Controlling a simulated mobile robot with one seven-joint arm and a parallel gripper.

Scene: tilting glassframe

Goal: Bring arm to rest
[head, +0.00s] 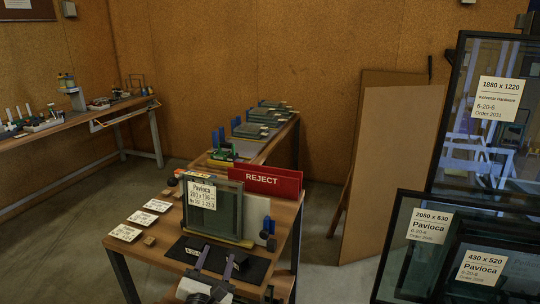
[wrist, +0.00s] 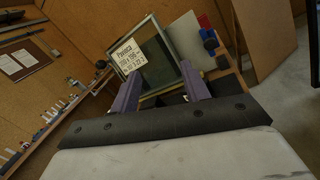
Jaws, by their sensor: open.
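My gripper (head: 219,252) is low in the head view, above the front of the workbench (head: 168,221). Its two fingers are apart with nothing held between them; they also show in the wrist view (wrist: 160,72). A small framed glass pane (head: 228,212) with a white Pavioca label (head: 202,194) stands on the bench beyond the fingers. In the wrist view the pane (wrist: 177,42) looks tilted and sits past the fingertips. I cannot tell how far apart they are.
A dark mat (head: 255,270) lies under my gripper. A red REJECT sign (head: 270,181) stands behind the pane. Several white cards (head: 142,217) lie at left. Large labelled glass panes (head: 430,250) stand at right, brown boards (head: 385,165) behind. Open floor (head: 60,245) is at left.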

